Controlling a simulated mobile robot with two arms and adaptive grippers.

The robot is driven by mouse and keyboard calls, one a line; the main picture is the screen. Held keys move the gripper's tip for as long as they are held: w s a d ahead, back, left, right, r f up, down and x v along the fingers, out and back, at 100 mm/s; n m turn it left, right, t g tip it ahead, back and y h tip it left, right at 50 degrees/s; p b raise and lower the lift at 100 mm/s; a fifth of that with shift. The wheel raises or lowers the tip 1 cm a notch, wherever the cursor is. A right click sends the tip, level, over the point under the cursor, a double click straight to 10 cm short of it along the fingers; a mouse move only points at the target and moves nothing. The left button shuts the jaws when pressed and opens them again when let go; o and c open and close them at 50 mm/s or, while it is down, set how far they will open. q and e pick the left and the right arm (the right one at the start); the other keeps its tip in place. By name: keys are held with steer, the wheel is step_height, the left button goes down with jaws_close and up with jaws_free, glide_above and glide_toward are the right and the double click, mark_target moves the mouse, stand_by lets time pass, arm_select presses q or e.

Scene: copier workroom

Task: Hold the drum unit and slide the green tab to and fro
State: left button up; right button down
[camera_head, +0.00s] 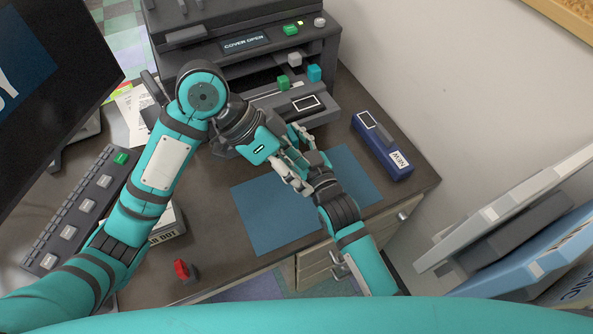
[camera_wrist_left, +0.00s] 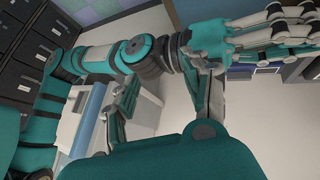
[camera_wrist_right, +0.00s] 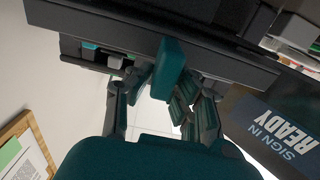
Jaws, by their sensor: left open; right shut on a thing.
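The dark grey drum unit (camera_head: 325,114), with a white-bordered label, lies at the copier's front. It also shows as a dark bar in the right wrist view (camera_wrist_right: 220,62). A green tab (camera_head: 283,82) stands behind the label. My right gripper (camera_head: 303,143) is shut at the drum unit's near edge; the fingers hide the contact. My left gripper (camera_head: 288,172) is open, close beside the right one, with its fingers pointing down over the blue mat (camera_head: 262,218). It is apart from the green tab.
The copier (camera_head: 245,43) shows COVER OPEN. White and teal tabs stand near the green one. A blue box marked NEW (camera_head: 383,146) lies on the right of the desk. A button panel (camera_head: 75,210), a monitor (camera_head: 60,75) and a small red item (camera_head: 183,270) are at left.

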arm_select(q)
steer(key=shift+s, duration=0.2)
steer(key=shift+w, duration=0.1)
steer(key=n+t+y, duration=0.6)
steer(key=n+y, duration=0.3)
steer(key=n, duration=1)
glide_toward(284, 79)
steer(key=x, duration=0.9)
steer(key=shift+w+f, duration=0.2)
steer(key=shift+f, duration=0.15)
jaws_close()
